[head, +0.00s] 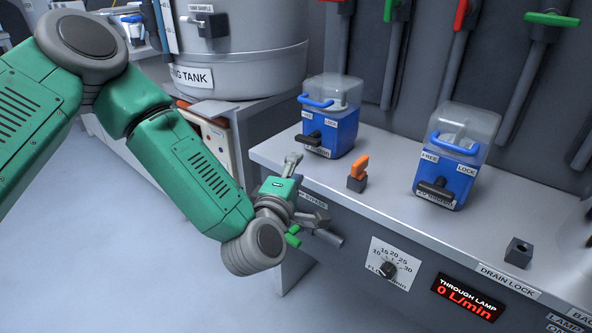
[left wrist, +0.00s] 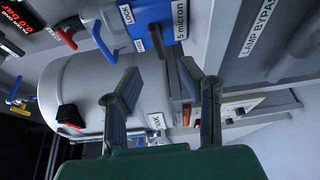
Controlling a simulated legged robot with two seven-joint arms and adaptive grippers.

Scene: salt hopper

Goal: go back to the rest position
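My left gripper (head: 306,190) is at the front edge of the grey bench, by the bypass label. In the left wrist view its two fingers (left wrist: 162,85) are spread wide with nothing between them. The green-handled bypass valve (head: 293,236) is just below the gripper, on the bench front, partly hidden by it. My right gripper is in neither view.
Two blue filter housings (head: 330,130) (head: 447,172) with clear tops and black knobs stand on the bench (head: 395,185). An orange lever (head: 358,172) stands between them. A grey tank (head: 240,55) is behind my left arm. The floor at left is clear.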

